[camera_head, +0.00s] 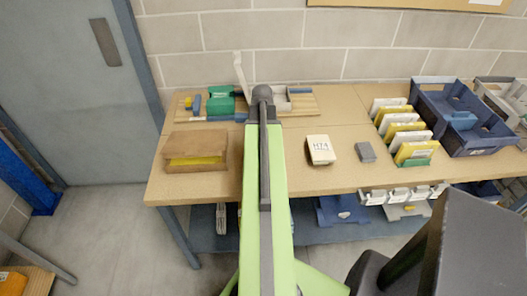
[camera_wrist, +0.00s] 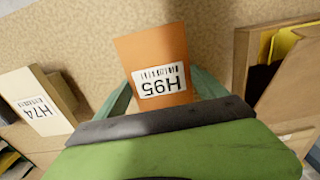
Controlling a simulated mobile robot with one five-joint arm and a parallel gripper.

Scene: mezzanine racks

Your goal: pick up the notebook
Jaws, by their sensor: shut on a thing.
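An orange, flat-faced item (camera_wrist: 155,48) with a white H95 label is between the two teal fingers of my gripper (camera_wrist: 164,88) in the wrist view. My gripper is shut on it. It looks like the notebook, but its pages or binding do not show. I cannot tell whether it is clear of the tabletop. In the head view my own arm hides both the gripper and this item.
A cream box (camera_head: 320,150) labelled H74 and a small grey block (camera_head: 366,152) are right of my arm. A brown box (camera_head: 196,152) with yellow inside is left. A rack of upright files (camera_head: 417,154) and a blue crate (camera_head: 484,138) stand further right on the wooden table (camera_head: 341,177).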

